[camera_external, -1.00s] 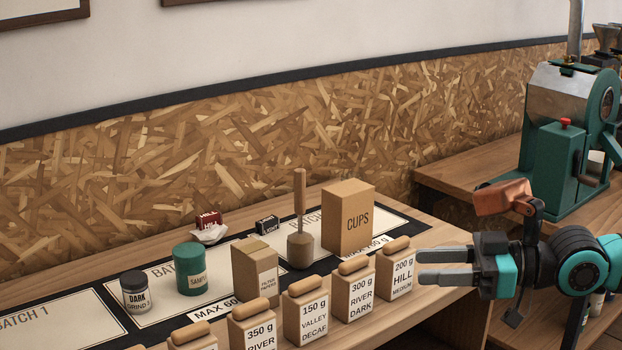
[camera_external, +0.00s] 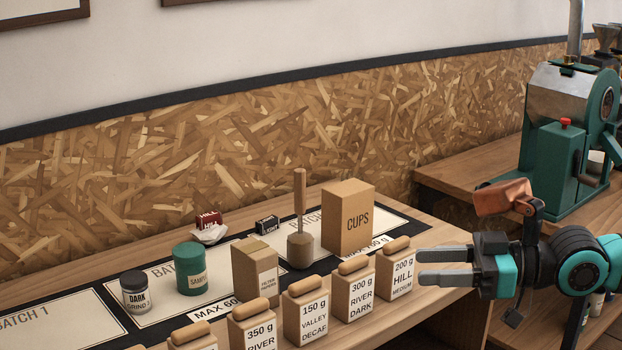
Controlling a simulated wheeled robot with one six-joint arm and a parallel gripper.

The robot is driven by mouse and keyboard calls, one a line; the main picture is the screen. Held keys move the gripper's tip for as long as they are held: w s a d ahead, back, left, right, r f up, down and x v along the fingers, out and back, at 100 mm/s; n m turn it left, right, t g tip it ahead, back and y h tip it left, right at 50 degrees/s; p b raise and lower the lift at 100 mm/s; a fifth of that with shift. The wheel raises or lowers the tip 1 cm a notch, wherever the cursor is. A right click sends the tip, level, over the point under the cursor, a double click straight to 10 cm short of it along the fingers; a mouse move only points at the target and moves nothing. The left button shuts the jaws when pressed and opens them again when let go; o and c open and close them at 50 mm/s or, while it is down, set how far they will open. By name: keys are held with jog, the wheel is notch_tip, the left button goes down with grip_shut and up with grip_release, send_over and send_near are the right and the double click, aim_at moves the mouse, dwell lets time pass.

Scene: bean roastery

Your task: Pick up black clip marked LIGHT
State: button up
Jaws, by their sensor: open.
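The black clip marked LIGHT (camera_external: 267,225) lies toward the back of the table, behind the filter papers box and left of the wooden-handled tool. My gripper (camera_external: 420,268) is open and empty at the right, its two grey fingers pointing left. It is by the table's right end, next to the 200 g HILL bag, well to the right of the clip. I cannot tell whether a finger touches that bag.
A filter papers box (camera_external: 256,272), a tool with an upright handle (camera_external: 300,215) and a CUPS box (camera_external: 348,218) stand around the clip. A row of labelled bags (camera_external: 354,292) lines the front. A red HILL clip (camera_external: 208,220) lies left, beside a crumpled white piece.

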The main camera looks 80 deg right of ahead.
jog(key=o, duration=0.7)
jog(key=w+d+r+m+g+h, duration=0.1)
jog(key=w+d+r+g, duration=0.2)
jog(key=w, duration=0.4)
jog(key=w+d+r+m+g+h, duration=0.1)
jog(key=w+d+r, duration=0.35)
jog(key=w, duration=0.25)
jog(key=w+d+m+g+h, duration=0.15)
jog(key=w+d+g, duration=0.45)
jog(key=w+d, duration=0.9)
jog(key=m+g+y, duration=0.4)
jog(key=g, duration=0.3)
send_over(267, 219)
notch_tip(267, 219, down, 13)
jog(key=shift+h, duration=0.25)
notch_tip(267, 219, down, 17)
jog(key=shift+a+r, duration=0.1)
jog(key=shift+a, duration=0.05)
